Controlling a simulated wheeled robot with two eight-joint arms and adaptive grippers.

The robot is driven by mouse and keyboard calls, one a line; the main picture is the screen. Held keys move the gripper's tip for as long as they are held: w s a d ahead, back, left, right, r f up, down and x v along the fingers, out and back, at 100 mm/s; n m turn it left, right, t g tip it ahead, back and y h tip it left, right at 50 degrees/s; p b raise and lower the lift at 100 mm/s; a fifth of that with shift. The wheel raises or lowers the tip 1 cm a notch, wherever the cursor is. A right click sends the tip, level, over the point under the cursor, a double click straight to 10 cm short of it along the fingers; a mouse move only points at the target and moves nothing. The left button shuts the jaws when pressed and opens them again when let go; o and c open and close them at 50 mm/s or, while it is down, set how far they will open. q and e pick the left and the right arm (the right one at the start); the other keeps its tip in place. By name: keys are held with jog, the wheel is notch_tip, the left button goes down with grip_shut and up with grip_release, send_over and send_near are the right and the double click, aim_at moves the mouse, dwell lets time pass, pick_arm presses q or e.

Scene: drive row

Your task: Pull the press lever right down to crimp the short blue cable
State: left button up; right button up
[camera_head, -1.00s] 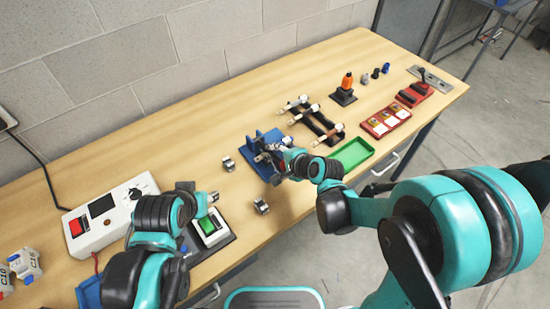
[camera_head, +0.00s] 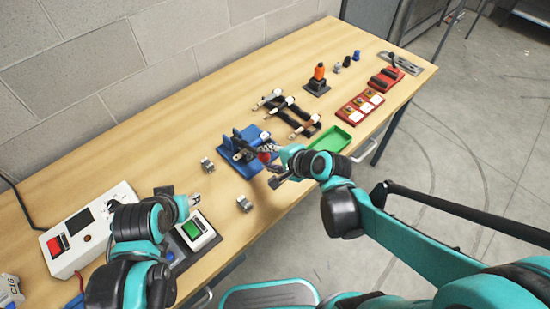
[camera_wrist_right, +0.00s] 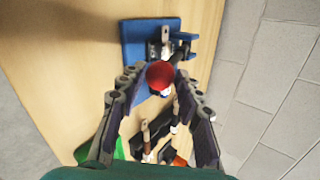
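The blue press (camera_head: 240,160) stands on the bench. Its lever ends in a red ball knob (camera_wrist_right: 161,75), which also shows as a small red spot in the head view (camera_head: 264,157). My right gripper (camera_wrist_right: 157,84) is open, its two fingers on either side of the knob with gaps between. In the head view, this gripper (camera_head: 272,163) is at the press's right front side. A silver fitting (camera_wrist_right: 165,40) sits on the press. I cannot make out the short blue cable for certain. My left gripper (camera_head: 199,197) is near the green-button box; its fingers are too small to read.
A black rack with several cable pieces (camera_head: 291,117) stands behind the press. A green tray (camera_head: 330,139) lies to its right. The green-button box (camera_head: 197,230) and white control box (camera_head: 90,235) are further left.

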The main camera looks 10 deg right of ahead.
jog(key=shift+v, duration=1.95)
